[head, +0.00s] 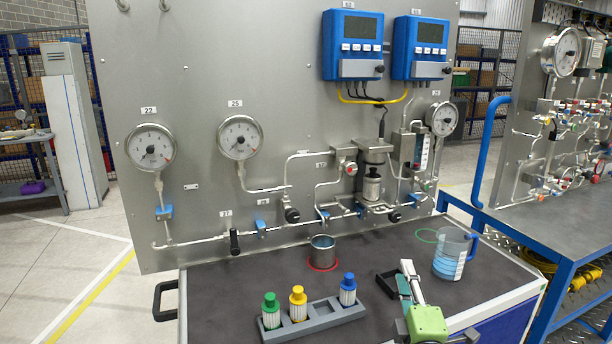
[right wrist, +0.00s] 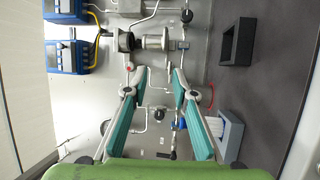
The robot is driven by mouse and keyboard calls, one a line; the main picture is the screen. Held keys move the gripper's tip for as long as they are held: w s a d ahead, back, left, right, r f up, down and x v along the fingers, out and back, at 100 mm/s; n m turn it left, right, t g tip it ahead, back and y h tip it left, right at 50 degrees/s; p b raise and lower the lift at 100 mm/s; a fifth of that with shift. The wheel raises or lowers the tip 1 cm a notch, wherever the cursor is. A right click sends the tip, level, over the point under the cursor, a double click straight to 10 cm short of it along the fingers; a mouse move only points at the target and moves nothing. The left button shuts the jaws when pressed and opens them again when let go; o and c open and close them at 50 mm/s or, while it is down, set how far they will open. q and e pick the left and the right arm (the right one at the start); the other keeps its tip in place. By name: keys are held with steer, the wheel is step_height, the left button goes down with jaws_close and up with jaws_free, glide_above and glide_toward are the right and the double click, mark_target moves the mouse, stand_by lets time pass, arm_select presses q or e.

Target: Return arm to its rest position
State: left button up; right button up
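My right gripper (head: 406,274), with a green body and teal finger pads, is above the front right of the dark bench top. In the right wrist view its two fingers (right wrist: 160,92) are spread apart, with nothing held between them. The fingers face the grey gauge panel (head: 300,110) and its pipes. In the head view the gripper partly overlaps a black open holder (head: 386,284) on the bench. My left gripper is in neither view.
A grey rack (head: 318,323) with green, yellow and blue-capped cartridges stands left of the gripper. A metal cup (head: 322,249) stands on a red ring. A clear jug (head: 450,256) with blue liquid stands close on the right. The bench's left part is clear.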

steer(key=s+d+f+m+g+h, duration=0.1)
steer(key=s+d+f+m+g, duration=0.1)
steer(key=s+f+m+g, duration=0.55)
steer(key=s+d+f+m+g+h, duration=0.15)
steer(key=s+f+m, duration=0.25)
steer(key=s+f, duration=0.75)
steer(key=s+a+f+m+g+y, duration=0.2)
steer(key=s+a+f+g, duration=0.15)
steer(key=s, duration=0.75)
steer(key=s+a+f+m+g+y, duration=0.1)
steer(key=s+a+f+g+y, duration=0.2)
steer(key=s, duration=0.7)
step_height(320, 180, down, 26)
steer(key=s+d+r+g+h, duration=0.1)
steer(key=g, duration=0.1)
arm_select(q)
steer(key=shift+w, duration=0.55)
arm_select(e)
steer(key=s+d+f+g, duration=0.1)
steer(key=s+d+f, duration=0.2)
steer(key=s+f, duration=1.4)
steer(key=shift+s+d+f, duration=0.2)
steer(key=shift+s+f, duration=0.1)
